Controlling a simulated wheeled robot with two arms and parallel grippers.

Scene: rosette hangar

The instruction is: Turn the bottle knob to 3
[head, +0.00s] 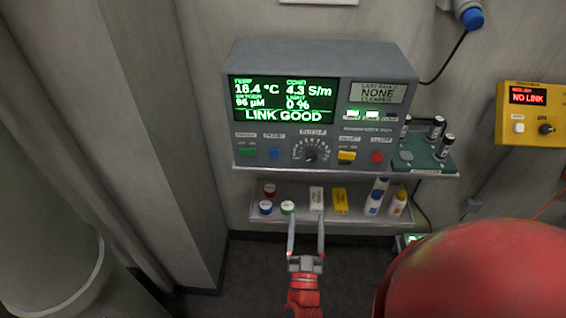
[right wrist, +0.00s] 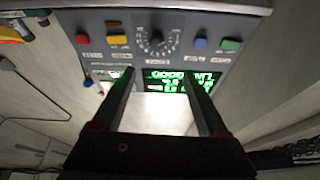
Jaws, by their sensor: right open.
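The bottle knob (head: 310,155) is a dark round knob inside a pale dial scale on the grey panel, under the label that seems to read BOTTLE. It also shows in the right wrist view (right wrist: 157,43), where the panel appears upside down. The number it points to is too small to read. My right gripper (head: 306,222) is open and empty, below the knob in the head view and apart from it. In the right wrist view its two fingers (right wrist: 160,80) reach up towards the panel, short of the knob. My left gripper is not in view.
The panel's screen (head: 282,100) reads LINK GOOD. Green and blue buttons (head: 274,153) sit left of the knob, yellow and red ones (head: 377,157) right. The lower shelf (head: 236,208) holds several jars, boxes and bottles. A yellow box (head: 530,115) reading NO LINK hangs on the right wall.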

